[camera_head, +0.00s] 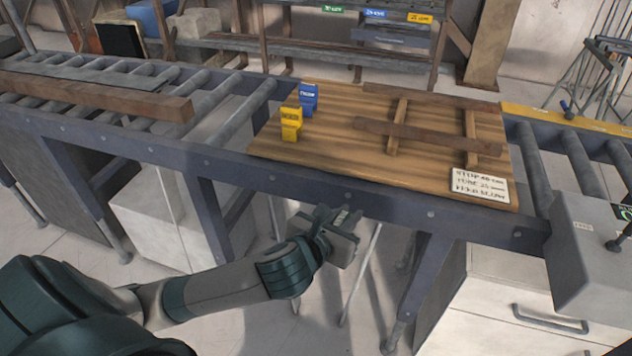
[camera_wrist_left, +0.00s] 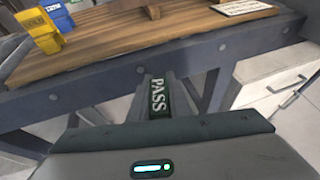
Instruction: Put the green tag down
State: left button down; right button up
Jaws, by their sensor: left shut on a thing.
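The green tag (camera_wrist_left: 157,98) is held in my left gripper (camera_wrist_left: 158,100), with its white word PASS facing the wrist camera. In the head view my left gripper (camera_head: 342,217) is in front of the conveyor's near rail, below the wooden board (camera_head: 350,165), and only a little of the tag shows between its fingers. The gripper is shut on the tag, clear of the board's surface. My right gripper is in neither view.
A yellow tag (camera_head: 291,123) and a blue tag (camera_head: 308,99) stand on the board's left part. Crossed wooden strips (camera_head: 428,137) and a written card (camera_head: 480,186) occupy its right part. The board's front middle is bare. A grey box (camera_head: 592,245) stands at right.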

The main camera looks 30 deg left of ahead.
pick_arm(q)
jog(key=shift+s+d+r, duration=0.1)
jog(key=shift+d, duration=1)
jog(key=shift+r, duration=0.1)
